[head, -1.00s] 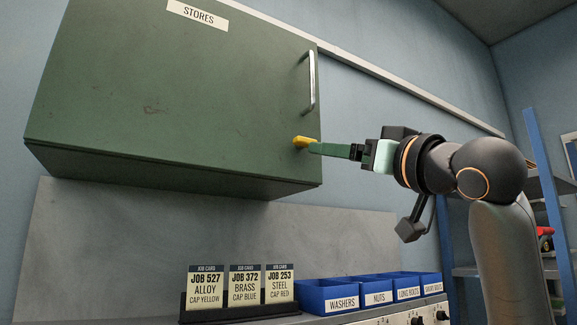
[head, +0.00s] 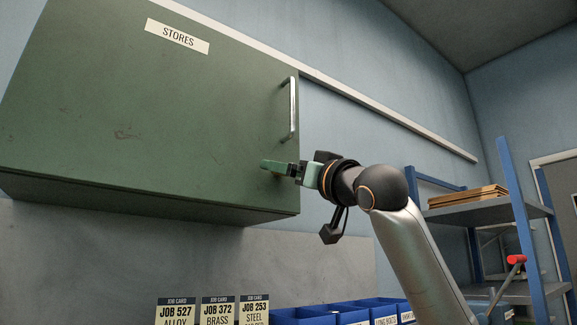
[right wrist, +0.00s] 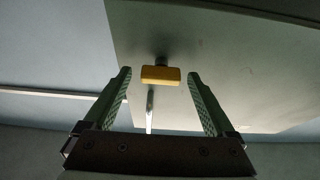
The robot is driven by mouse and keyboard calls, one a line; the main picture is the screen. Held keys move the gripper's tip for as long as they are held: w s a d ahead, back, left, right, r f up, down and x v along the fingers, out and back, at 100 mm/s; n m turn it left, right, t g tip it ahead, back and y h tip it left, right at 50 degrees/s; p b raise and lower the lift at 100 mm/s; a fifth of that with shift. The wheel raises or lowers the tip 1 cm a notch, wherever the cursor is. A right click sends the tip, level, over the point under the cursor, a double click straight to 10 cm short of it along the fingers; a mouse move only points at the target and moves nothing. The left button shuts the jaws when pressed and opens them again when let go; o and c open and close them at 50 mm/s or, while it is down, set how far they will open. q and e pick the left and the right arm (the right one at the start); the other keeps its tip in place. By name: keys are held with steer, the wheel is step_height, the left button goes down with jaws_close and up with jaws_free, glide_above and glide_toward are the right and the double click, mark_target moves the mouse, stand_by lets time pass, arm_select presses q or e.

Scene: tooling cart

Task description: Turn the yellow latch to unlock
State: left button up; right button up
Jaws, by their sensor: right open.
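The yellow latch (right wrist: 160,75) shows in the right wrist view as a short bar on a dark stem on the green cabinet door. It lies across the view between my right gripper's fingertips, with a gap on each side; I cannot tell how deep it sits between them. In the head view my right gripper (head: 277,166) is at the door's lower right, below the handle, and hides the latch. The right gripper is open and holds nothing. The green cabinet (head: 120,120) labelled STORES has its door shut. My left gripper is not in view.
The metal door handle (head: 292,108) stands just above the right gripper. Job cards (head: 218,311) and blue bins (head: 345,314) are below the cabinet. A blue shelf rack (head: 485,212) stands at the right. Free space lies below the cabinet and in front of the wall.

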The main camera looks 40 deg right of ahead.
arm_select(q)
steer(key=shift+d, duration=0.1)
arm_select(e)
steer(key=shift+w, duration=0.1)
steer(key=shift+c, duration=0.3)
steer(key=c, duration=1.3)
arm_select(q)
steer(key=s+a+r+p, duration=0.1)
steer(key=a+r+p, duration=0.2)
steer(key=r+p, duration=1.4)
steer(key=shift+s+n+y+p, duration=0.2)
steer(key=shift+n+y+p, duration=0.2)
steer(key=shift+p, duration=1.5)
arm_select(e)
steer(key=shift+d+r+n+g+y, duration=0.1)
steer(key=shift+n+g+y, duration=0.95)
steer(key=shift+n, duration=2.7)
steer(key=shift+r+n+g+y, duration=0.1)
steer(key=shift+n+g+y, duration=0.9)
steer(key=shift+n, duration=2.8)
steer(key=shift+d+n+g+y, duration=0.1)
steer(key=shift+n+g+y, duration=0.35)
steer(key=shift+n+y, duration=2.25)
steer(key=shift+n+h, duration=1.05)
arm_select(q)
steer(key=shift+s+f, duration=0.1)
